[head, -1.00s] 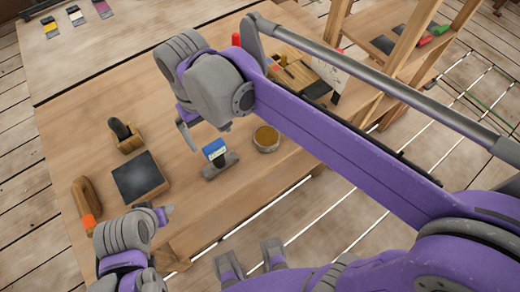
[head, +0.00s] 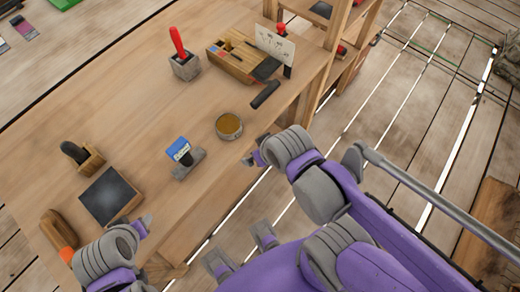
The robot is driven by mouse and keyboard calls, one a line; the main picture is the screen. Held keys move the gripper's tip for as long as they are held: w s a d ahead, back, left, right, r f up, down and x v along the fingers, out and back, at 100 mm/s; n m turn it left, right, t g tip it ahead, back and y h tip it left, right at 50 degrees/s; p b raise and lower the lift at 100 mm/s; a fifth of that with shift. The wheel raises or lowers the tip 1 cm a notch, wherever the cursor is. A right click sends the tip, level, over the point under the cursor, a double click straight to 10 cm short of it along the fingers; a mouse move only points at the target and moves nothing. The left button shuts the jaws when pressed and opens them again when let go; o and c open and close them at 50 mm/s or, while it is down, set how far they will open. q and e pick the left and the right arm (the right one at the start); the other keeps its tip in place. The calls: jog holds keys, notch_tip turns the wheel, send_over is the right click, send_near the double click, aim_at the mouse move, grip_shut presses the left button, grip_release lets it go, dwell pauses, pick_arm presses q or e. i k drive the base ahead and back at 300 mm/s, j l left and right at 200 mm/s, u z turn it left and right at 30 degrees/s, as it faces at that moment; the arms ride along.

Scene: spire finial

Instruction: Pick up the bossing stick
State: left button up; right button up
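A rounded wooden tool with an orange band (head: 58,230), which looks like the bossing stick, lies at the table's lower left edge in the head view. Its lower end is close to my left arm in the picture. My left gripper (head: 142,228) is just right of it, near the front edge below the dark slab, and not touching it as far as I can see. My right gripper (head: 256,157) is at the front edge, right of the blue-labelled item, far from the wooden tool. The fingers of both are mostly hidden by the wrists.
A dark square slab (head: 107,195), a wooden block with a dark handle (head: 88,160), a blue-labelled item on a grey base (head: 184,160) and a round tin (head: 229,126) stand along the table. Behind are a red-handled tool (head: 177,42) and a wooden tool box (head: 232,62). Mid-table is clear.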

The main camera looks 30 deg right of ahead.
aim_at(61, 238)
jog(key=k+j+u, duration=0.1)
jog(key=u, duration=0.25)
jog(key=j+u, duration=0.4)
jog(key=k+j+u, duration=0.1)
jog(key=u, duration=0.25)
jog(key=k+j, duration=0.1)
jog(key=j, duration=0.65)
